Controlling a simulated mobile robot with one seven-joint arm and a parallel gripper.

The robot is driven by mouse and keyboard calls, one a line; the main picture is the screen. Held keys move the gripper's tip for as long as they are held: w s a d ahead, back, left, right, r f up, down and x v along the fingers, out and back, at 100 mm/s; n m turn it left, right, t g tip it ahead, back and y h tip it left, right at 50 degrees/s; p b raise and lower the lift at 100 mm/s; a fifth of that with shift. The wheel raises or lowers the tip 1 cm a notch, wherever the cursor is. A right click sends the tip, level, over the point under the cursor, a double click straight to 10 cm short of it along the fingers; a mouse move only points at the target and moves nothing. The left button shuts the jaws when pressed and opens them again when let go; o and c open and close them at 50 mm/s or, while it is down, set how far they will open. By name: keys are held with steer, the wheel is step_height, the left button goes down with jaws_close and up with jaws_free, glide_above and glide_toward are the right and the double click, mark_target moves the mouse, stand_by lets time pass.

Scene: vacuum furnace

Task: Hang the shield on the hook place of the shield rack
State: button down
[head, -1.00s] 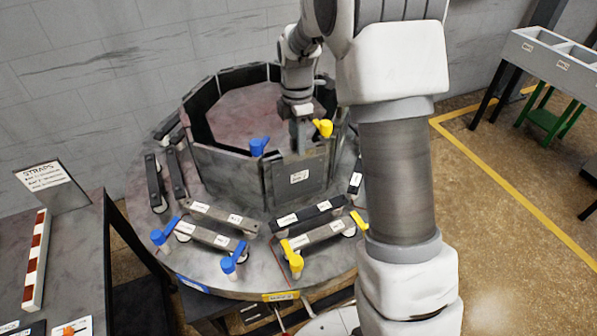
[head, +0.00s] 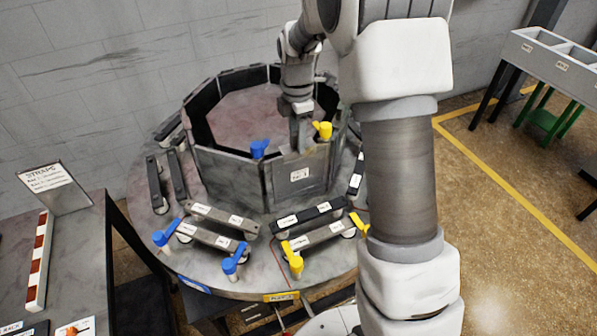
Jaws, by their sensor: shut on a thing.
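The shield (head: 300,177) is a grey upright plate with a white label, at the front right of the ring of dark panels on the round furnace table. My gripper (head: 302,146) points down at its top edge and is shut on it. The fingertips are small in the head view and partly hidden by the gripper body. The shield stands in line with the neighbouring panels, and I cannot tell whether it touches the table. I cannot make out the shield rack or its hook place with certainty.
Blue clamps (head: 230,262) and yellow clamps (head: 293,258) stand around the table with labelled bars (head: 222,216) between them. A side table (head: 75,270) with a STRAPS sign is at left. A grey bin bench (head: 548,58) is at far right, with open floor before it.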

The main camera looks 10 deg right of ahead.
steer(key=shift+s+r+p, duration=0.1)
steer(key=shift+r+p, duration=0.65)
steer(key=shift+r, duration=0.55)
steer(key=s+d+r, duration=0.1)
steer(key=s+r, duration=0.1)
steer(key=s, duration=0.4)
steer(key=shift+s+d, duration=0.25)
steer(key=shift+s, duration=0.15)
